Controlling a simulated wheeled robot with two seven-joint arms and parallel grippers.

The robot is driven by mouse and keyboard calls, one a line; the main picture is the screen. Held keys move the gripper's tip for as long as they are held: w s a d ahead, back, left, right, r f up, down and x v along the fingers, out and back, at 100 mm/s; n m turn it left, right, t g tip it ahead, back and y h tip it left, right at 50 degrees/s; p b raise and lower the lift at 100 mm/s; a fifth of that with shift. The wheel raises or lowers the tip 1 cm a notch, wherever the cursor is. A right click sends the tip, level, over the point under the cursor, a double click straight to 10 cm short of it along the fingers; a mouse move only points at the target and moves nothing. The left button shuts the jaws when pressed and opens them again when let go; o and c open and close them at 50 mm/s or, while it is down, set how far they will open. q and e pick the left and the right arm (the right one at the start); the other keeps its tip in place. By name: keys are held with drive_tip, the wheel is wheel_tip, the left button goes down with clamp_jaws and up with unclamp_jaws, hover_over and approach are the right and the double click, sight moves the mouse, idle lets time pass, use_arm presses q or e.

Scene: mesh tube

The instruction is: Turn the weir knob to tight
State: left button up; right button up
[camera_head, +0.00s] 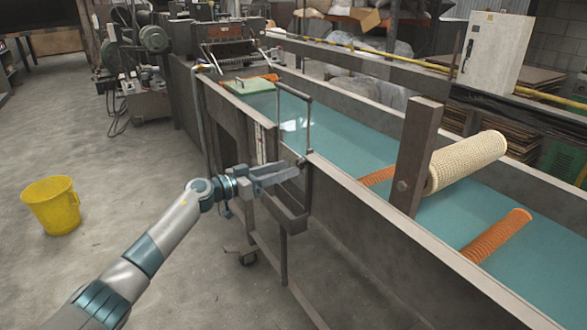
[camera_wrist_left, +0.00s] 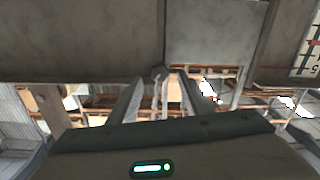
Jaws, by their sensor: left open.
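The weir knob (camera_head: 301,162) is a small dark knob on the near wall of the long trough, at the foot of the weir's upright metal frame (camera_head: 309,118). My left gripper (camera_head: 286,170) reaches in from the left, its fingers pointing at the knob. In the left wrist view the two fingers stand apart, and the round grey knob (camera_wrist_left: 160,72) shows between their tips, with a thin rod below it. I cannot tell whether a finger touches the knob. The right gripper is out of view.
The trough (camera_head: 350,182) holds blue-green liquid, with a cream mesh roller (camera_head: 466,162) and orange rollers (camera_head: 497,235) at the right. A yellow bucket (camera_head: 52,205) stands on the floor at left. Floor left of the trough is mostly clear.

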sight(298, 165)
use_arm(q)
drive_tip(key=x, duration=0.2)
drive_tip(key=shift+w+d, duration=0.15)
drive_tip(key=shift+d, duration=0.1)
drive_tip(key=shift+w+d, duration=0.4)
drive_tip(key=shift+d, duration=0.15)
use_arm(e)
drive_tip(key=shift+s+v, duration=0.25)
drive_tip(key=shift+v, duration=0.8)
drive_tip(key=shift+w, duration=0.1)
use_arm(q)
drive_tip(key=c, duration=1)
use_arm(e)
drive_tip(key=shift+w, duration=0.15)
